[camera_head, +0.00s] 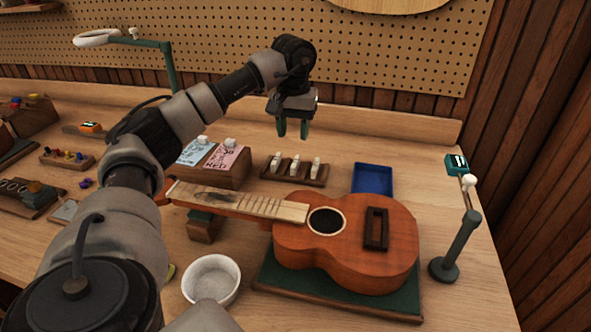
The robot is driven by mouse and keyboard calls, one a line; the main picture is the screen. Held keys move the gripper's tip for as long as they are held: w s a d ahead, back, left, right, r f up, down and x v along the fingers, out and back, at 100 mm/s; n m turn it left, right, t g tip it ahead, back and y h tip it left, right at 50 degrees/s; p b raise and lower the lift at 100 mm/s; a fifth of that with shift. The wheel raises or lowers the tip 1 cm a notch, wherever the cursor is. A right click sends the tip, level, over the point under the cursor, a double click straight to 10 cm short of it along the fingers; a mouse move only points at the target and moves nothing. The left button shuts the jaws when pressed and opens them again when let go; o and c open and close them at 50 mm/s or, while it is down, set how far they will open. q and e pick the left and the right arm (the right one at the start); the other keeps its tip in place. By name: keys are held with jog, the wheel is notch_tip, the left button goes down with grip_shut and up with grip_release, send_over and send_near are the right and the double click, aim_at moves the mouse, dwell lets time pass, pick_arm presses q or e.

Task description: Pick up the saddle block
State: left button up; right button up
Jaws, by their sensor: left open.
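A dark wooden block (267,172) with several upright white pieces in it stands on the bench behind the ukulele; it looks like the saddle block. My left gripper (292,130) is above this block, pointing down, with its two dark fingers apart and nothing between them. A clear gap shows between the fingertips and the white pieces. The ukulele (290,240) lies on a green-topped work mat (410,298), with a dark frame-like bridge (376,229) on its body. My right gripper is not in view.
A blue tray (372,180) is right of the block. A wooden card holder (230,180) with blue and pink cards is to its left. A white bowl (212,262) is in front. A green stand (458,245) is at right.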

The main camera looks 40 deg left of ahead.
aim_at(295, 163)
pick_arm(q)
notch_tip(295, 163, down, 3)
jog(key=shift+f, duration=0.1)
jog(key=f, duration=0.4)
jog(key=shift+s+d, duration=0.2)
jog(key=shift+d, duration=0.2)
jog(key=shift+f, duration=0.55)
grip_shut()
